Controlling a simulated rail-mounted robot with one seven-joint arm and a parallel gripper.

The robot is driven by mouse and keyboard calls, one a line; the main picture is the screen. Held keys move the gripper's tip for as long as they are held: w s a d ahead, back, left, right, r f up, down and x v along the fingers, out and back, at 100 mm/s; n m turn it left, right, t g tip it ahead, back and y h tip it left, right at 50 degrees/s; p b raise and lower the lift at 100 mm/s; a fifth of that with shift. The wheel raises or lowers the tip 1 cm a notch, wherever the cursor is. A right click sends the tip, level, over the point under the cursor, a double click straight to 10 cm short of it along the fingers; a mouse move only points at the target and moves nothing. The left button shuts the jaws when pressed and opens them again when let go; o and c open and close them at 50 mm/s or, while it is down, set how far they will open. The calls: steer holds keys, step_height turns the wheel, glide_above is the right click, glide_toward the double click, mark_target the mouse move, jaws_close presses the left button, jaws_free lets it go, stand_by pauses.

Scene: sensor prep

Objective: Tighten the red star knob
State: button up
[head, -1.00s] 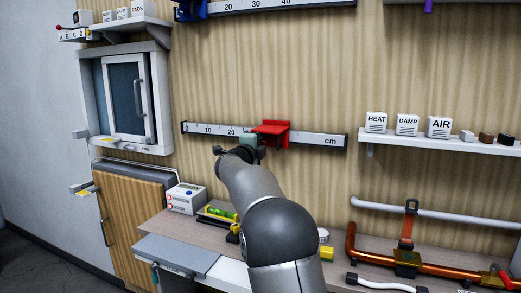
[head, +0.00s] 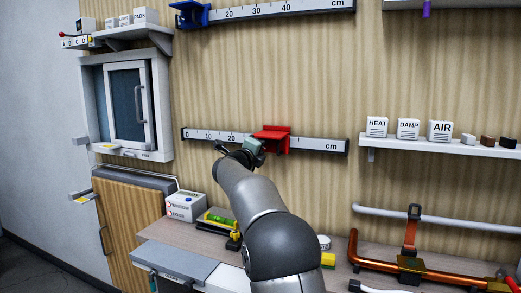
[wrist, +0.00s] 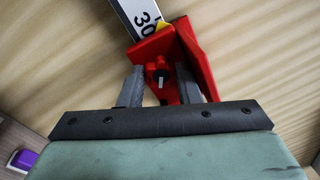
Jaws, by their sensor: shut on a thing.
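The red carriage (head: 271,136) sits on the lower wall ruler (head: 315,144), right of its 20 mark. In the wrist view the red carriage (wrist: 194,50) fills the upper middle, beside the ruler's 30 mark. My gripper (wrist: 159,88) is shut on the knob, one grey finger on each side. In the head view my gripper (head: 255,148) is at the carriage's left, and the knob is hidden.
An upper ruler (head: 290,9) carries a blue carriage (head: 190,13). Below is a bench (head: 180,232) with a white box (head: 185,205) and a green level (head: 218,217). A shelf (head: 440,144) with labelled blocks is at right, above orange pipework (head: 378,259).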

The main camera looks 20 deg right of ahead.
steer(key=o, duration=1)
steer(key=shift+c, duration=0.2)
steer(key=shift+r, duration=0.2)
steer(key=shift+s, duration=0.1)
steer(key=b+v, duration=0.4)
steer(key=v, duration=0.4)
steer(key=shift+f, duration=0.3)
